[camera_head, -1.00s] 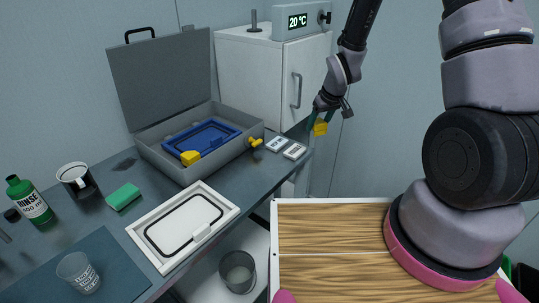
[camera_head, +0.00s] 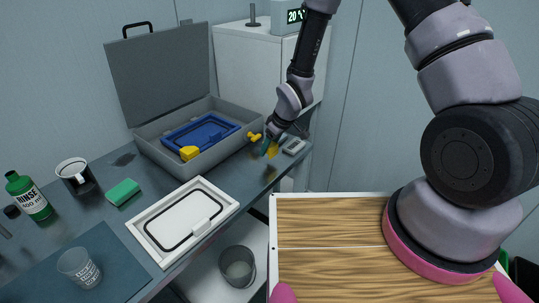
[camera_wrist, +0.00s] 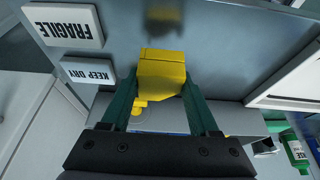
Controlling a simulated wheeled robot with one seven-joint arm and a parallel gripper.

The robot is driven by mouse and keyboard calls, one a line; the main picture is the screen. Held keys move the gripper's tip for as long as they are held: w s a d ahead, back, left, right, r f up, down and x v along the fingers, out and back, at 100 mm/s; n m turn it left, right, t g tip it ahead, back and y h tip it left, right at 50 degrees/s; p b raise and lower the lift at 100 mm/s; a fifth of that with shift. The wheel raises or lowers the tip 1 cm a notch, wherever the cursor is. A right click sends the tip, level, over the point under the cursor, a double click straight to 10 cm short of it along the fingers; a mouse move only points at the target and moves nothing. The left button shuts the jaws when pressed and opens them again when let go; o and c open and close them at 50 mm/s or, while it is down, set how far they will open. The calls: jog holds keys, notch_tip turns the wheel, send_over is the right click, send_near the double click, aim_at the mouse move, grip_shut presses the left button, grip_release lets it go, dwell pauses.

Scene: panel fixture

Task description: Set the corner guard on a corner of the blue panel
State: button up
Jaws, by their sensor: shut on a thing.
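My gripper (camera_head: 271,148) is shut on a yellow corner guard (camera_wrist: 162,75), held between the green fingers above the bench, just right of the grey case. The guard also shows in the head view (camera_head: 273,152), partly hidden by the fingers. The blue panel (camera_head: 197,134) lies inside the open grey case (camera_head: 147,150). A yellow piece (camera_head: 189,153) sits at its near corner. A sliver of blue shows between the fingers in the wrist view (camera_wrist: 152,127); the fingers and gripper body hide most of the case there.
A yellow knob-like piece (camera_head: 254,136) stands out at the case's right wall, close to my gripper. The case lid (camera_head: 160,75) stands up behind. A white framed panel (camera_head: 152,244) lies in front. FRAGILE (camera_wrist: 62,24) and KEEP DRY (camera_wrist: 87,71) blocks lie on the bench.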

aim_at(270, 163)
jog(key=shift+f, duration=1.7)
jog(key=shift+f, duration=0.15)
jog(key=o, duration=1.4)
jog(key=shift+o, duration=0.2)
jog(key=s+d+r+m+t+h, duration=0.15)
jog(key=d+r, duration=0.45)
jog(key=r, duration=0.6)
jog(key=s+d+r+m, duration=0.1)
jog(key=d+r+m, duration=0.2)
jog(key=d+r, duration=0.55)
jog(key=s+d+r+m+t+h, duration=0.1)
jog(key=d+r+m, duration=0.2)
jog(key=r, duration=1.2)
jog(key=s+d+r+m+t, duration=0.1)
jog(key=s+d+r+m, duration=0.2)
jog(key=s+r, duration=0.3)
jog(key=s+d+r+m+t, duration=0.1)
jog(key=s+d+r+m, duration=0.3)
jog(key=s+r, duration=0.3)
jog(key=s+y, duration=0.1)
jog(key=s, duration=0.2)
jog(key=shift+r, duration=0.3)
